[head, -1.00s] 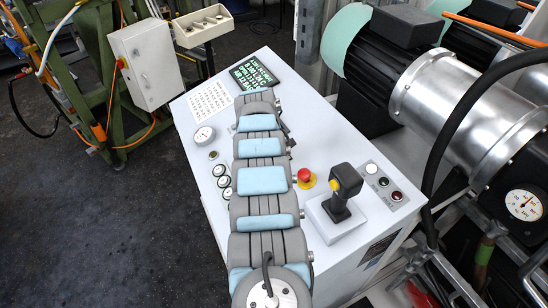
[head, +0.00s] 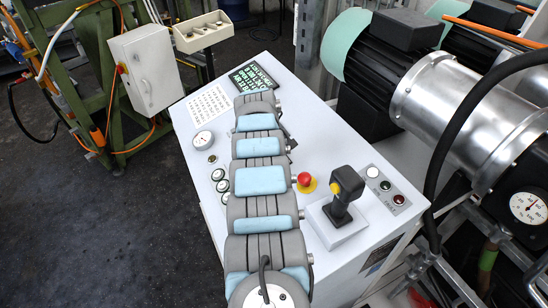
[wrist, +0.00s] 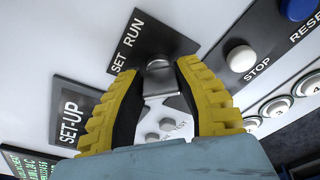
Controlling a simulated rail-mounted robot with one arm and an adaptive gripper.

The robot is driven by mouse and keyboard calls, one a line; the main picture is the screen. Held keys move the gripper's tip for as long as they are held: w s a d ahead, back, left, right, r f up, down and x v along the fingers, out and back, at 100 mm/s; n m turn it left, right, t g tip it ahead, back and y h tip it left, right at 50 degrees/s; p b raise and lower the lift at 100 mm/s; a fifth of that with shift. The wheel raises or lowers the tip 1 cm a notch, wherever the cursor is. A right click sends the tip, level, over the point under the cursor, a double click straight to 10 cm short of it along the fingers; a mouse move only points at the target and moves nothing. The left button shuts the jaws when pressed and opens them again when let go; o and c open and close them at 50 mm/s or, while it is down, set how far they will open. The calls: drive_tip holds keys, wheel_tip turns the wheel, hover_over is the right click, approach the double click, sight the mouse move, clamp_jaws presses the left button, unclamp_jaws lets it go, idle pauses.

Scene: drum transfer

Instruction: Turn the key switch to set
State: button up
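In the wrist view, a metal key switch (wrist: 158,66) sits on a black plate (wrist: 150,38) lettered SET and RUN. My gripper (wrist: 160,70) has its two yellow ribbed fingers on either side of the switch, with visible gaps to it. The fingers are apart and seem to hold nothing. Which of the two words the switch points to cannot be told. In the head view, my own arm hides the gripper and the key switch on the white console (head: 300,130).
The wrist view shows a SET-UP plate (wrist: 72,114), a white STOP button (wrist: 241,58), a blue button (wrist: 298,8) and small round knobs (wrist: 167,124) close by. In the head view, a red emergency button (head: 305,181) and a joystick (head: 346,188) stand right of the arm.

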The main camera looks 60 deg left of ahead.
drive_tip(key=o, duration=0.5)
drive_tip(key=shift+s+a, duration=0.15)
drive_tip(key=shift+s, duration=0.05)
drive_tip(key=shift+c, duration=0.2)
drive_tip(key=shift+r, duration=0.55)
drive_tip(key=v, duration=1.1)
